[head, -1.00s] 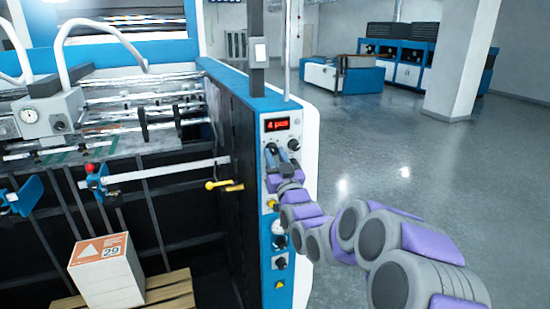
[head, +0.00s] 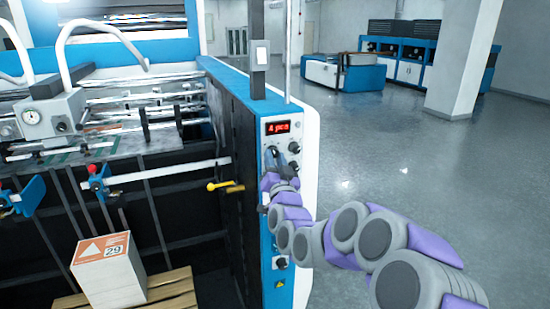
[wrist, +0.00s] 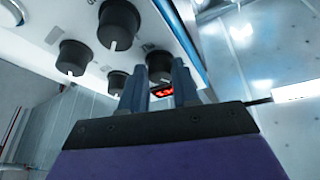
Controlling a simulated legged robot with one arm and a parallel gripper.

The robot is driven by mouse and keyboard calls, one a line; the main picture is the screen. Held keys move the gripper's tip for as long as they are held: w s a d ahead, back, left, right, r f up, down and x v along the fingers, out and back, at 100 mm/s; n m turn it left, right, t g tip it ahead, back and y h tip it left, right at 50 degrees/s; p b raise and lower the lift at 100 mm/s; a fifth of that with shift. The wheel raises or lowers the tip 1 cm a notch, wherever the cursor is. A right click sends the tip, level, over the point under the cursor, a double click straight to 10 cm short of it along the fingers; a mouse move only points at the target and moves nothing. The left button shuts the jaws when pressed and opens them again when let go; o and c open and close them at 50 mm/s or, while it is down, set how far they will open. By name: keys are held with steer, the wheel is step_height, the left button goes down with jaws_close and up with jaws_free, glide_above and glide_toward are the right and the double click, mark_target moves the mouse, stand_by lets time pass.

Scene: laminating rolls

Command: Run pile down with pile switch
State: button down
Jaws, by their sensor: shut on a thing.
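My gripper (head: 272,154) is at the machine's white control panel (head: 273,225), just below the red display (head: 278,127). In the wrist view its two dark fingers (wrist: 160,72) are shut around a black knob (wrist: 158,62), which they partly hide. I cannot read a label that tells which switch this knob is. The pile is an orange-and-white box marked 29 (head: 108,265), sitting on a wooden pallet (head: 178,291) inside the machine at the lower left.
Another black knob (head: 294,148) is just right of my gripper. Several knobs also show in the wrist view (wrist: 120,25). A yellow handle (head: 222,185) projects left of the panel. Open grey floor (head: 420,200) lies to the right.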

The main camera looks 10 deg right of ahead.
steer(key=shift+a+r+m+g+h+p, duration=0.1)
steer(key=shift+m+g+h+p, duration=0.4)
steer(key=shift+m, duration=0.95)
steer(key=shift+a+r+m+h+p, duration=0.1)
steer(key=shift+m+h+p, duration=0.15)
steer(key=shift+m+h, duration=0.9)
steer(key=shift+f+m+y, duration=0.1)
steer(key=shift+m+y, duration=0.25)
steer(key=shift+m, duration=0.15)
steer(key=c, duration=0.8)
jaws_free()
steer(key=shift+d, duration=0.15)
steer(key=shift+s, duration=0.15)
steer(key=shift+b+v, duration=6.5)
steer(key=shift+v, duration=2.1)
